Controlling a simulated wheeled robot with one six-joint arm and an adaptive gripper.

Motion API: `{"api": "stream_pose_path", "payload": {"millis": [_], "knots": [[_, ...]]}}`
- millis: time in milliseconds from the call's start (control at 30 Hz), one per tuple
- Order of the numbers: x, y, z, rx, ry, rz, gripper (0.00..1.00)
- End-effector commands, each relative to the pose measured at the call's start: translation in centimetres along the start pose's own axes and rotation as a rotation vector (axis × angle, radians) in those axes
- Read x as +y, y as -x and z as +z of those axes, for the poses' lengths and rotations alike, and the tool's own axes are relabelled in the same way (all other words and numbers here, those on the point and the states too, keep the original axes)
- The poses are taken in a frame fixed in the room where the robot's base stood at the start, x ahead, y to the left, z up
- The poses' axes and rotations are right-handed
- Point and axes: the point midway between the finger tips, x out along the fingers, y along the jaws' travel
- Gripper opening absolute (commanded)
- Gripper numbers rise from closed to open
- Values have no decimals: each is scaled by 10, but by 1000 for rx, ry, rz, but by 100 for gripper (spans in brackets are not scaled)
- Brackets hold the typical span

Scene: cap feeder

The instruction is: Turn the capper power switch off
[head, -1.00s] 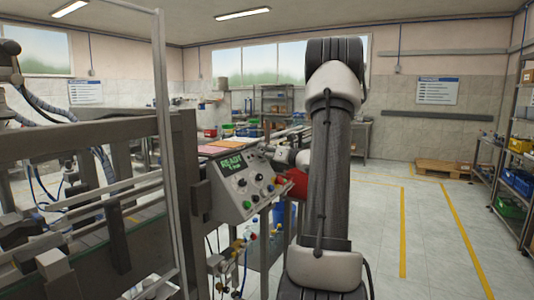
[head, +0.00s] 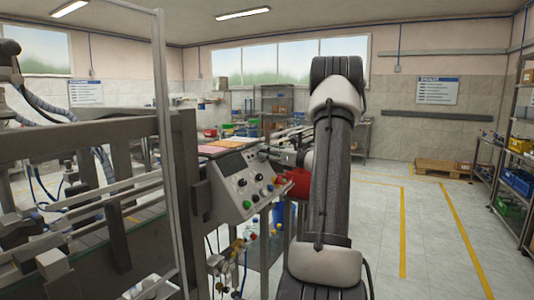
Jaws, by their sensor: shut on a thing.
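The capper's grey control panel (head: 232,205) stands left of my arm, sloped, with a dark, blank display (head: 231,164) and several knobs and buttons. A green button (head: 246,202) sits at its lower left. My gripper (head: 265,153) is at the panel's upper right edge, small and partly hidden behind my arm. It is shut on the power switch, which its fingers cover. The switch's exact position cannot be made out.
The capper frame and metal guard post (head: 165,130) fill the left side. A red object (head: 299,183) shows beside my arm. Shelves (head: 515,165) line the right wall, with a wooden pallet (head: 441,168) at the back. The floor on the right is clear.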

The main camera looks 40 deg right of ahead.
Motion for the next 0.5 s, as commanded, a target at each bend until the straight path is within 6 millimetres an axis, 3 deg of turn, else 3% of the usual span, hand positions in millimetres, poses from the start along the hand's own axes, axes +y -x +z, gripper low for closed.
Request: {"api": "stream_pose_path", "payload": {"millis": [500], "knots": [[-3,0,0,1,351,284,0]]}}
